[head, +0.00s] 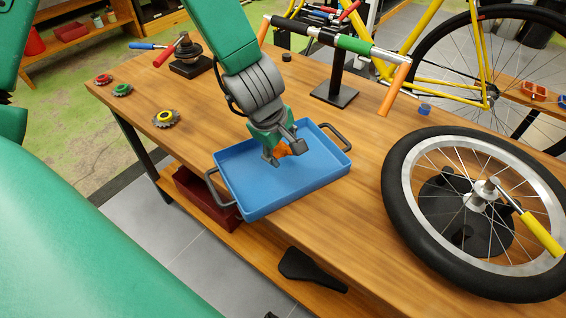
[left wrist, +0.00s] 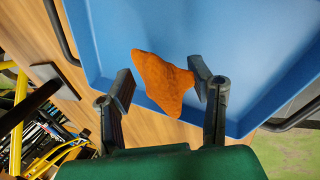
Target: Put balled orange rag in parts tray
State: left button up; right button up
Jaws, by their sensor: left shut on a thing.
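The balled orange rag (left wrist: 163,84) sits between the two fingers of my left gripper (left wrist: 166,92) in the left wrist view. In the head view the rag (head: 286,149) shows as a small orange patch beside the fingers of my left gripper (head: 284,155). The blue parts tray (head: 319,181) lies on the wooden bench, with a grey handle at each end. My left gripper is shut on the rag, over the inside of the tray. Whether the rag touches the tray floor I cannot tell. My right gripper is not in view.
A spoked wheel (head: 399,203) lies on the bench at right. A stand (head: 334,93) with a handlebar stands behind the tray. Several sprockets (head: 166,118) lie at the left edge. A dark red bin (head: 205,197) and black saddle (head: 308,270) are on the lower shelf.

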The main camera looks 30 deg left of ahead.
aim_at(282, 160)
pick_arm(q)
jog(key=shift+w+a+f, duration=0.1)
jog(key=shift+a+f, duration=0.05)
jog(key=shift+f, duration=0.25)
notch_tip(282, 160, down, 3)
jog(key=shift+a+f+b, duration=0.15)
jog(key=shift+b, duration=0.6)
jog(key=shift+d, duration=0.2)
jog(key=o, duration=1.1)
